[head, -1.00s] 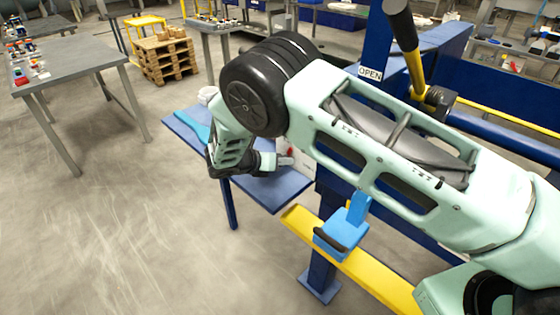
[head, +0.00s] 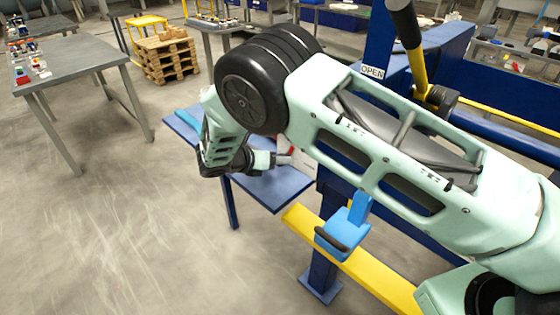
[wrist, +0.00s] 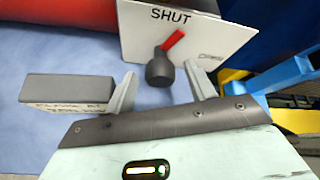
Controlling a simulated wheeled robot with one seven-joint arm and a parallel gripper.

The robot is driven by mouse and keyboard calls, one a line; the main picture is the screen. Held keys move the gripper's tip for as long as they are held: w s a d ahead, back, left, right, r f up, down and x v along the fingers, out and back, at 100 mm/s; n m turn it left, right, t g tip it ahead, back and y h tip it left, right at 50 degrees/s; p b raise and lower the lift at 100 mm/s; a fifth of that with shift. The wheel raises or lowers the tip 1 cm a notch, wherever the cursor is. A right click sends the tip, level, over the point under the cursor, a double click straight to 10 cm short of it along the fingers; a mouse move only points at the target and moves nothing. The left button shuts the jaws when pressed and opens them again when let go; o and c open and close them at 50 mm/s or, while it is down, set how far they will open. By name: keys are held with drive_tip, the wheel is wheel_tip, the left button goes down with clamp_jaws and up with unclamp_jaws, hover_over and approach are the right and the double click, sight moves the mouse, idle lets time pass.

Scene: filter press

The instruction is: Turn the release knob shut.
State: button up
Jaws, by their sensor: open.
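The release knob (wrist: 160,70) is black with a red pointer (wrist: 172,40) and sits on a white plate (wrist: 208,30). The plate reads SHUT at the top; a smaller label at its right is too blurred to read. My gripper (wrist: 160,78) is open, one finger on each side of the knob, with visible space on both sides. In the head view my gripper (head: 283,160) is beside the plate, and the knob is largely hidden there.
A blue table (head: 275,190) lies under my gripper. A grey lettered block (wrist: 68,88) stands left of the fingers. A blue handle piece (head: 342,235) and a yellow beam (head: 380,278) are to the right. A red cylinder (wrist: 50,12) lies behind.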

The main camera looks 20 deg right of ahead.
drive_tip(key=b+v, duration=0.2)
drive_tip(key=v, duration=1.3)
drive_tip(key=shift+b, duration=0.4)
drive_tip(key=shift+o, duration=0.2)
drive_tip(key=s+d+f+m+t, duration=0.2)
drive_tip(key=s+m+t, duration=0.2)
drive_tip(key=m, duration=0.3)
drive_tip(key=p+x, duration=0.1)
drive_tip(key=x, duration=0.4)
drive_tip(key=p+x, duration=0.1)
drive_tip(key=x, duration=0.5)
drive_tip(key=f+p+x, duration=0.1)
drive_tip(key=p+x, duration=0.1)
drive_tip(key=x, duration=0.3)
drive_tip(key=shift+w+d+f, duration=0.1)
drive_tip(key=shift+w, duration=0.1)
drive_tip(key=c, duration=1)
